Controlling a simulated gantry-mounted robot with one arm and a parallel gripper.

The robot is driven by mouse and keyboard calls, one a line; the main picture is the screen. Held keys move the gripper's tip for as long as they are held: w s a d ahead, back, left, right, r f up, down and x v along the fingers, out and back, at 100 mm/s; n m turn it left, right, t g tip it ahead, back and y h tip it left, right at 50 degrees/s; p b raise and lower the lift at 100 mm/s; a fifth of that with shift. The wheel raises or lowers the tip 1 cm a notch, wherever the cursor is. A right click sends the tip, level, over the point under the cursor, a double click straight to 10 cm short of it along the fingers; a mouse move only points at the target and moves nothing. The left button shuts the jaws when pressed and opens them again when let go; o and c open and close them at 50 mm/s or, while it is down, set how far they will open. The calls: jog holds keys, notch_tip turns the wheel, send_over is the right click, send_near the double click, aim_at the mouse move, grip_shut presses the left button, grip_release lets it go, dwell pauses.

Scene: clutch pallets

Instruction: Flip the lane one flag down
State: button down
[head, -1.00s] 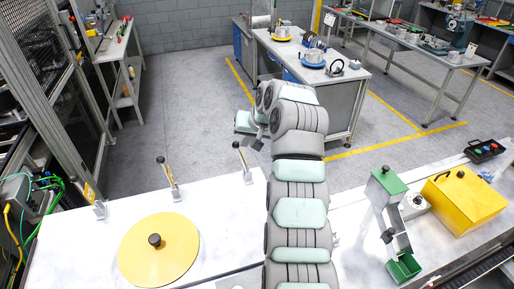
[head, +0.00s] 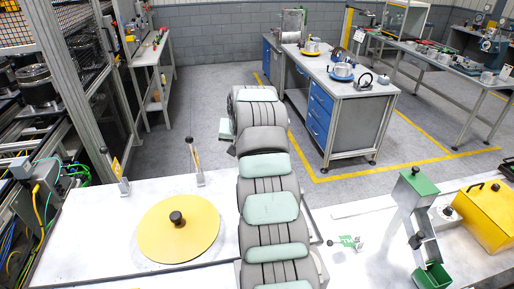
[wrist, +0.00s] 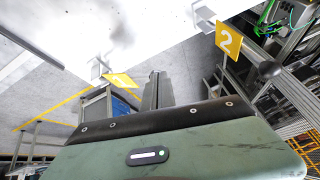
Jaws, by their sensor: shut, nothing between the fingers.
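Two upright levers with black knobs and yellow plates, the left one (head: 112,168) and the right one (head: 198,165), stand along the far edge of the white bench in the head view. Their numbers cannot be read there. In the wrist view, the yellow lane one flag (wrist: 120,80) is left of centre and the yellow flag marked 2 (wrist: 229,40) is at upper right. My gripper (wrist: 157,76) is shut and empty, its grey fingers apart from both plates in the picture. In the head view its fingers are hidden behind my arm.
A yellow disc with a black knob (head: 180,228) lies on the white bench (head: 80,245). Right of my arm are a small green fitting (head: 350,241), a green-topped stand (head: 418,186) and a yellow box (head: 490,215). Open floor lies beyond the bench.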

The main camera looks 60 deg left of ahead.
jog(key=shift+s+a+f+b, duration=0.15)
jog(key=shift+s+f+b, duration=0.25)
jog(key=shift+f, duration=0.25)
jog(key=shift+s+a+f+b, duration=0.15)
jog(key=shift+s+f+b, duration=0.2)
jog(key=shift+f+b, duration=0.25)
jog(key=shift+s+a+f+b, duration=0.15)
jog(key=shift+s+f+b, duration=0.2)
jog(key=shift+f, duration=0.35)
jog(key=shift+f, duration=0.15)
jog(key=s+d+r, duration=0.3)
jog(key=s+r, duration=0.5)
jog(key=r, duration=0.1)
jog(key=shift+d+r+b, duration=0.3)
jog(key=shift+d, duration=0.1)
